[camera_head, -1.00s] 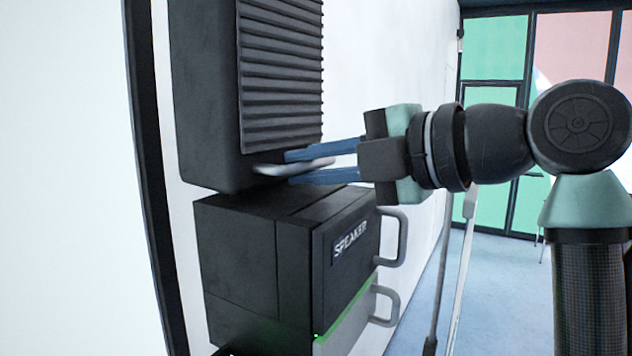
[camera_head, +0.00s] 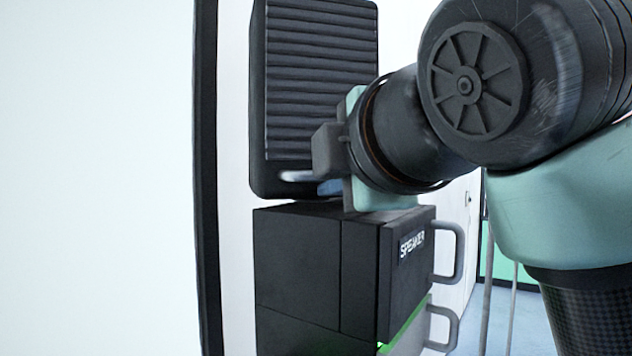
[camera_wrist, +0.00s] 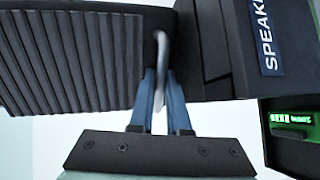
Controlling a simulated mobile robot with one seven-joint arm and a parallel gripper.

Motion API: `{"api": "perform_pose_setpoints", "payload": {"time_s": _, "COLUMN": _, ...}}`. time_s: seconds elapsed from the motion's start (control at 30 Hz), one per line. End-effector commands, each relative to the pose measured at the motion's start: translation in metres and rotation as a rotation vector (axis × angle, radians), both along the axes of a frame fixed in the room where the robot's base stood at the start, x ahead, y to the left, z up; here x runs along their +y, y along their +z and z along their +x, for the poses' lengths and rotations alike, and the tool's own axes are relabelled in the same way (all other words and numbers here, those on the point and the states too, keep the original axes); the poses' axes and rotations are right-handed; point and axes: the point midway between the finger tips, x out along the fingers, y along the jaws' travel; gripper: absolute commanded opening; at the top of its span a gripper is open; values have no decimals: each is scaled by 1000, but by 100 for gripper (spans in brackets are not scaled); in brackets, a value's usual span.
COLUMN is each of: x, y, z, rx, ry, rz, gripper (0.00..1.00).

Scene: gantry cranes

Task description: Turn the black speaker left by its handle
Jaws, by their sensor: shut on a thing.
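A black box with a ribbed front (camera_head: 322,80), which looks like the black speaker, is mounted at the wall, its ribbed face largely toward the head camera. A pale grey handle (camera_head: 297,176) sits at its lower edge. My gripper (camera_head: 318,186) is at this handle, partly hidden by my arm in the head view. In the wrist view, the two blue fingers of my gripper (camera_wrist: 160,80) are shut on the handle (camera_wrist: 161,50), one on each side. The ribbed face (camera_wrist: 75,60) lies left of them.
Close below is a black box labelled SPEAKER (camera_head: 300,250), with grey handles (camera_head: 460,252) on its right and a green-lit part (camera_head: 405,325) under it. It also shows in the wrist view (camera_wrist: 288,70). A dark upright edge (camera_head: 208,180) stands at left.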

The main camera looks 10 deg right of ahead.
Motion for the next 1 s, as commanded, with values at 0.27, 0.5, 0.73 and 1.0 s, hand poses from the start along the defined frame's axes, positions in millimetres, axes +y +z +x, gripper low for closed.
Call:
{"api": "perform_pose_setpoints", "payload": {"time_s": 0.27, "x": 4, "y": 0, "z": 0, "rx": 1, "ry": -3, "rz": -2, "gripper": 0}}
{"api": "perform_pose_setpoints", "payload": {"time_s": 0.5, "x": 4, "y": 0, "z": 0, "rx": 1, "ry": -2, "rz": -2, "gripper": 27}}
{"api": "perform_pose_setpoints", "payload": {"time_s": 0.73, "x": 3, "y": 0, "z": 0, "rx": 1, "ry": -4, "rz": -2, "gripper": 27}}
{"api": "perform_pose_setpoints", "payload": {"time_s": 1.0, "x": 5, "y": 2, "z": 2, "rx": 1, "ry": -4, "rz": -2, "gripper": 27}}
